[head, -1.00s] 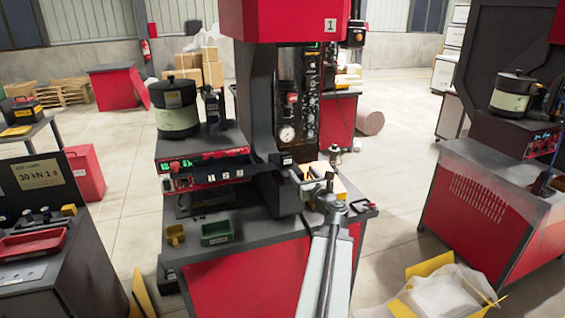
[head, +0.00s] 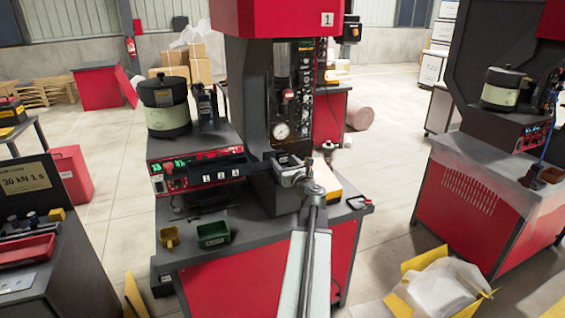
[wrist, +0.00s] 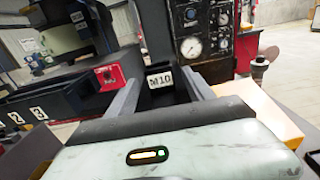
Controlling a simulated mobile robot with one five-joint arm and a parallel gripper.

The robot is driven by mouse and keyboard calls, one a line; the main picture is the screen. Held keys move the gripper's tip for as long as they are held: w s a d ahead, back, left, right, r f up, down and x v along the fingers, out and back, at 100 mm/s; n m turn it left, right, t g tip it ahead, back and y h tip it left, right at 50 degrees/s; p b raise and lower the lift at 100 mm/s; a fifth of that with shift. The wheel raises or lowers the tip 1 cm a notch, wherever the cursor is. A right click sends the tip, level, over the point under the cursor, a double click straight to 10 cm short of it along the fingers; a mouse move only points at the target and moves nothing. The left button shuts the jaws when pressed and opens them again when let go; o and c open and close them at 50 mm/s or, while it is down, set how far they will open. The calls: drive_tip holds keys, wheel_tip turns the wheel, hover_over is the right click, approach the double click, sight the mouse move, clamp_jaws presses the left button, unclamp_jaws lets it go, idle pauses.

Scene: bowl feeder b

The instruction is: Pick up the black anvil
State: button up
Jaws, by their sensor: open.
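A black block with a white M10 label, which looks like the black anvil (wrist: 160,92), stands in the middle of the wrist view under the dark press frame. My gripper (wrist: 162,74) is open, with one grey finger to the left of the block and one to the right. The block shows between the fingers, and I cannot tell whether either finger touches it. In the head view my gripper (head: 284,170) reaches in at the front of the press column, and it mostly hides the block there.
The red and black press (head: 256,90) rises close behind my gripper. A numbered rack (head: 205,173) is to the left.

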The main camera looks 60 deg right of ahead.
drive_tip(key=shift+x, duration=1.15)
drive_tip(key=shift+s, duration=0.1)
drive_tip(key=shift+c, duration=0.3)
clamp_jaws()
drive_tip(key=shift+r, duration=0.1)
